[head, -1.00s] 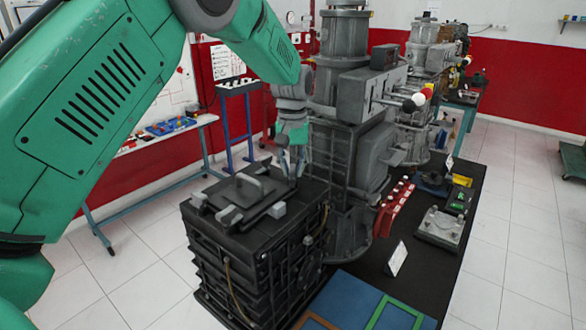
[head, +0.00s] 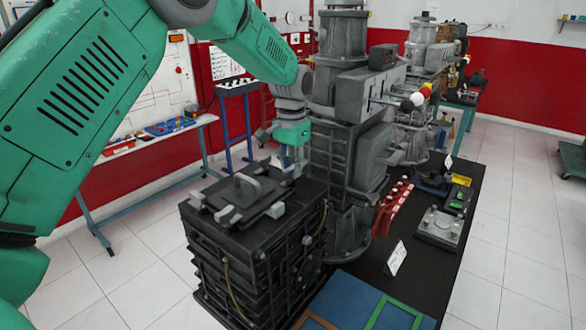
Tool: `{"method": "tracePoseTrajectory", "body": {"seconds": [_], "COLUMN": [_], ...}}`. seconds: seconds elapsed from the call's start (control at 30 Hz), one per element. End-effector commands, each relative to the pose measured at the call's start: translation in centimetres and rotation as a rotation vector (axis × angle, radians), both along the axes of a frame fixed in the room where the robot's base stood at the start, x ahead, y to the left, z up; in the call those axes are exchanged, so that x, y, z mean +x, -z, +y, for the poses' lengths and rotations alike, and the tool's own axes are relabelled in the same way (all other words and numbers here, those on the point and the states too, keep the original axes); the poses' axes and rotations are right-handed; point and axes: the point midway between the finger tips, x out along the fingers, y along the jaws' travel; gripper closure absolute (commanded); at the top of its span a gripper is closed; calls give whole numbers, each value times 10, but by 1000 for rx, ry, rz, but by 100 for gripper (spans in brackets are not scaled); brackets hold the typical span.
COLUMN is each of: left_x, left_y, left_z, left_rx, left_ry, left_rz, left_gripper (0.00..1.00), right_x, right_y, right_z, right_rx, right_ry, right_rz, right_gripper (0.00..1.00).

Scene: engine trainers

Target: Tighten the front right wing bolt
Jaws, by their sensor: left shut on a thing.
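A black ribbed box (head: 255,270) stands at the front of the dark table. Its lid plate (head: 222,199) has a raised handle (head: 250,184) and small grey clamp pieces near its edges, such as one at the front (head: 229,214) and one at the right (head: 275,210). My left gripper (head: 293,171) points down at the lid's far right corner, with its fingers shut on a small wing bolt there. The fingers mostly hide that bolt, so its angle cannot be told. My right gripper is not in view.
A tall grey engine (head: 345,140) stands close behind and right of my left gripper. A red rack (head: 393,207), a white card (head: 395,258) and a grey block (head: 439,226) are on the black table. A blue panel (head: 345,300) lies beside the box.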

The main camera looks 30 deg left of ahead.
Motion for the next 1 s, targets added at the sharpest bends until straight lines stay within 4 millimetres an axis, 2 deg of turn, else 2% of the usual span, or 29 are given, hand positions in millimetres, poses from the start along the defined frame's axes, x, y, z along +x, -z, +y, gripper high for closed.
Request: {"method": "tracePoseTrajectory", "body": {"seconds": [0.43, 0.47, 0.5, 0.83, 1.0], "left_x": [-2, -2, -2, 0, 1], "left_y": [1, 1, 1, -1, -20], "left_z": [1, 1, 1, 0, 0], "left_rx": [1, 2, 1, 1, 2], "left_ry": [12, 12, 12, 11, 10], "left_rz": [6, 7, 6, 3, -1], "left_gripper": [100, 75, 66, 66, 66], "right_x": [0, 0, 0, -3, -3], "right_y": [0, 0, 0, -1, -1], "right_z": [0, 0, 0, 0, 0], "right_rx": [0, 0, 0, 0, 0], "right_ry": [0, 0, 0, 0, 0], "right_rz": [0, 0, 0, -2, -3], "right_gripper": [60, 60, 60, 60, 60]}}
